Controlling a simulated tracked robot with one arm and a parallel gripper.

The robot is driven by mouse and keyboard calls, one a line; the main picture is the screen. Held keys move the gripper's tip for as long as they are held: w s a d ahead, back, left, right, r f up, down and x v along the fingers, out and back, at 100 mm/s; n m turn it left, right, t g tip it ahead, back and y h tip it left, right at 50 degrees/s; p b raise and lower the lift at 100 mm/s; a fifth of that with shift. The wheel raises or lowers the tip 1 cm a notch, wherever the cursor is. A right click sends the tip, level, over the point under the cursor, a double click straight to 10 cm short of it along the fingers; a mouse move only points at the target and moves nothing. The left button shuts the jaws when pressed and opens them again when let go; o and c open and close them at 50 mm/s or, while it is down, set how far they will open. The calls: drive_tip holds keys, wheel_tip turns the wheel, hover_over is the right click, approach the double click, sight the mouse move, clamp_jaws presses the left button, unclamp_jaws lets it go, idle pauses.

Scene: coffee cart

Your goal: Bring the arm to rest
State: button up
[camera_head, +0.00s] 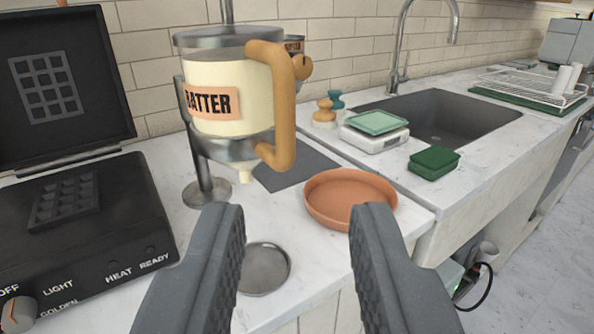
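My gripper (297,225) is open and empty, with its two dark grey fingers wide apart at the bottom of the view. It is over the front of the marble counter (218,240). A small round metal dish (264,268) and an orange-brown shallow bowl (350,193) show between and beyond the fingers. I see nothing held between the fingers, and the fingers look clear of the things around them.
A batter dispenser (228,95) with a tan handle hangs on a metal stand ahead. An open waffle iron (85,230) stands at left. At right are a scale (375,138), a green sponge (433,162), a sink (440,115) and a dish rack (530,83).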

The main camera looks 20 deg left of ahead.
drive_tip(key=s+d+r+m+h+p, duration=0.1)
drive_tip(key=d+r+h, duration=0.1)
drive_tip(key=r, duration=0.3)
drive_tip(key=s+d+r+m+g+h, duration=0.1)
drive_tip(key=s+d+r+h, duration=0.1)
drive_tip(key=d+r, duration=0.15)
drive_tip(key=s+d+r+m+h+p, duration=0.1)
drive_tip(key=r, duration=0.4)
drive_tip(key=s+a+r+m+h+p, duration=0.1)
drive_tip(key=s+a+r, duration=0.4)
drive_tip(key=r, duration=0.8)
drive_tip(key=s, duration=0.3)
drive_tip(key=shift+s+a, duration=0.2)
drive_tip(key=shift+s, duration=0.2)
